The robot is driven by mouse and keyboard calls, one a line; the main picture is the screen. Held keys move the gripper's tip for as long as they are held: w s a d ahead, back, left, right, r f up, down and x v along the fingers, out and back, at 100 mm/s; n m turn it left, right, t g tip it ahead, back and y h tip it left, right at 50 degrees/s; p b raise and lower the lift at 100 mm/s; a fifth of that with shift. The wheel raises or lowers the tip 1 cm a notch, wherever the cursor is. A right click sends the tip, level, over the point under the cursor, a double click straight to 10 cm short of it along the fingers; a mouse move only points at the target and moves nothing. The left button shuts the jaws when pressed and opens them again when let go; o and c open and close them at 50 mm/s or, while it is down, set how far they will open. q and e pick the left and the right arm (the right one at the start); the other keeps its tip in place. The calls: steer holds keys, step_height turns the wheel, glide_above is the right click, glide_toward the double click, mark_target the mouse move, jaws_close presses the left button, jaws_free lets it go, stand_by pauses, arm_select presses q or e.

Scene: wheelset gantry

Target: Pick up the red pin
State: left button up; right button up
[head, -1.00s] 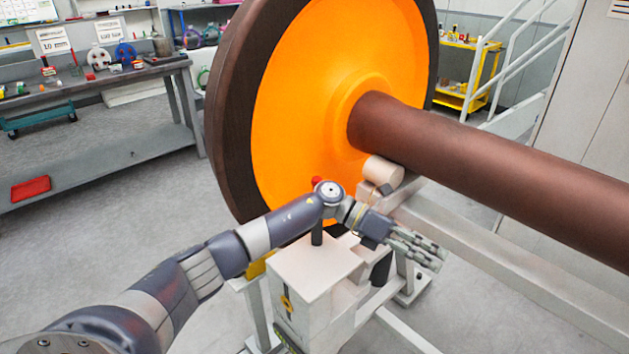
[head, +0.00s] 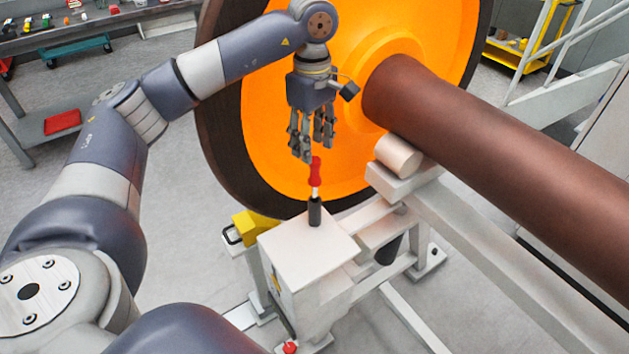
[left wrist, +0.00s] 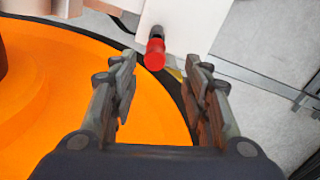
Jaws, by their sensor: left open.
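The red pin (head: 315,172) stands upright in a black holder (head: 315,212) on top of a white block (head: 300,248) in the head view. My left gripper (head: 313,152) points down just above the pin, with its fingers apart and nothing between them. In the left wrist view the red pin (left wrist: 155,54) shows beyond the tips of the open left gripper (left wrist: 162,75), nearer the left finger. I cannot tell whether a finger touches it. My right gripper is not in view.
The orange wheel (head: 270,140) stands right behind the pin and gripper. Its brown axle (head: 480,140) runs to the right above a white frame (head: 480,245). A yellow part (head: 252,228) sits left of the block. A grey workbench (head: 50,42) is at the back left.

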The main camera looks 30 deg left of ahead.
mark_target(315, 159)
arm_select(q)
steer(key=shift+w+f, duration=0.15)
steer(key=shift+f, duration=0.5)
step_height(315, 159, down, 5)
steer(key=shift+w+r+p, duration=0.15)
steer(key=shift+p, duration=0.85)
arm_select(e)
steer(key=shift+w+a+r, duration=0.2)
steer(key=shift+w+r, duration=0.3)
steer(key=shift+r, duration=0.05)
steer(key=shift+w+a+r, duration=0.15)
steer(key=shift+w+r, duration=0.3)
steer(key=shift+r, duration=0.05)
arm_select(q)
jaws_close()
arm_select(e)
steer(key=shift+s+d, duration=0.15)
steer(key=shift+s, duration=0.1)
